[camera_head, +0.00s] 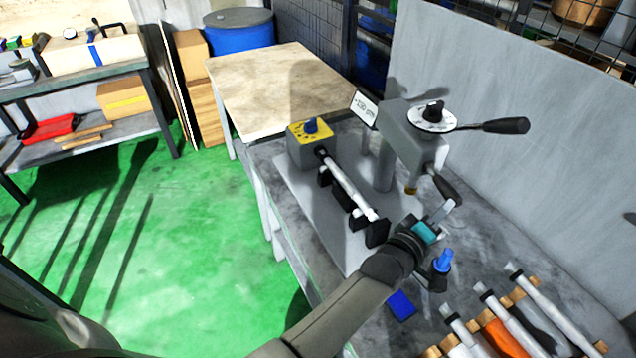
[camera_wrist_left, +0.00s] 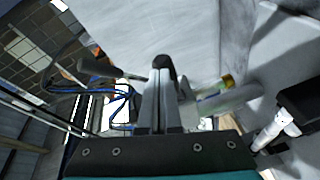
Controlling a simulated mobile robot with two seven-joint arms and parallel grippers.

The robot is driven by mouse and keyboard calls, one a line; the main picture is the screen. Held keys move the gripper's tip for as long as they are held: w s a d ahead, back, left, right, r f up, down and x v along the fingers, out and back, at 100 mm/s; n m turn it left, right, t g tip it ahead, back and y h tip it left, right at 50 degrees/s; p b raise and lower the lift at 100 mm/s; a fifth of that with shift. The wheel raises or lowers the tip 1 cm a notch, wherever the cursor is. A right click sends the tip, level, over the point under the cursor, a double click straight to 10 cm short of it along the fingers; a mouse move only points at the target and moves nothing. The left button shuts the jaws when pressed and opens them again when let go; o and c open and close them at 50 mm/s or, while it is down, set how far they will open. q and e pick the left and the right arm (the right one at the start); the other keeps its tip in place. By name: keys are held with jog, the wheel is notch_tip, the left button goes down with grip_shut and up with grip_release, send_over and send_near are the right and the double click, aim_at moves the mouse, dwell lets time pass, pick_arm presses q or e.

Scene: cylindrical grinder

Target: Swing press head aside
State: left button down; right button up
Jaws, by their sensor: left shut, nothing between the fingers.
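The grey press head (camera_head: 412,137) sits on a post at the back of the bench, with a round dial and a long black-gripped lever (camera_head: 500,126) pointing right. A shorter black handle (camera_head: 442,184) slopes down from its front. My left gripper (camera_head: 447,206) is just below and in front of this handle, its fingers shut and empty. The shut fingers also show in the left wrist view (camera_wrist_left: 160,85), with a dark rounded tip at their end; whether they touch the handle I cannot tell. My right gripper is not in view.
A shaft (camera_head: 348,185) lies on black supports beside a yellow-topped block (camera_head: 311,133), left of the head. A blue-knobbed piece (camera_head: 442,262) stands close to my left wrist. Several shafts lie on a wooden rack at lower right. A grey panel (camera_head: 500,80) backs the bench.

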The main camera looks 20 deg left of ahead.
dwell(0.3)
pick_arm(q)
jog(key=v, duration=1.5)
jog(key=shift+p, duration=0.3)
jog(key=shift+s+a, duration=0.1)
jog(key=shift+a, duration=0.05)
